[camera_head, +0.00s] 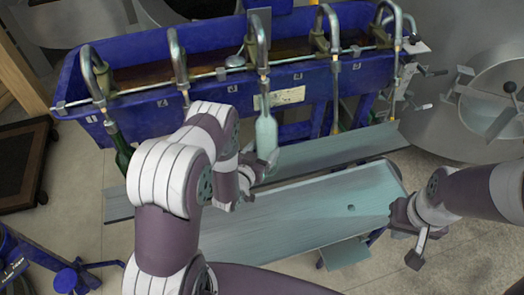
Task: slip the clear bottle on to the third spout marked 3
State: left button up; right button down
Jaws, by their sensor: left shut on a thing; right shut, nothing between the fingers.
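The clear bottle (266,137) is upright in front of the blue trough, pale and see-through. My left gripper (262,168) is shut on its lower part; my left arm partly hides the grip. The third spout (259,42), third from the left, curves over the trough's front edge. The bottle's neck lines up below this spout's tip and seems to meet it; I cannot tell how far the tip is inside. A small number plate (232,88) is beside it on the trough, too small to read surely. My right gripper (416,258) is shut and empty at the right.
The blue trough (205,94) carries several spouts along its front. A dark green bottle (120,147) hangs at the leftmost spout (93,72). A grey-blue bench (310,212) is bare below, with a sloping board (335,148) behind it. A steel tank (450,115) stands at right.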

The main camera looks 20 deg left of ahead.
pick_arm(q)
jog(key=shift+f+b, duration=0.3)
jog(key=shift+f, duration=0.05)
jog(key=o, duration=1.6)
jog(key=shift+s+a, duration=0.1)
jog(key=shift+s, duration=0.45)
jog(key=v, duration=1.2)
jog(key=w+r+m+g+y+p, duration=0.15)
jog(key=w+r+g+p, duration=0.25)
jog(key=r+g, duration=0.45)
jog(key=s+r+g, duration=0.1)
jog(key=s+r, duration=0.2)
jog(key=s, duration=0.1)
jog(key=s+d+r+n+g, duration=0.1)
jog(key=s+r+g, duration=0.1)
jog(key=s+r, duration=0.1)
jog(key=s+d+r+n+g+y+p, duration=0.1)
jog(key=s+r+g, duration=0.1)
jog(key=s+r, duration=0.2)
jog(key=shift+s+r, duration=0.1)
jog(key=shift+s, duration=1)
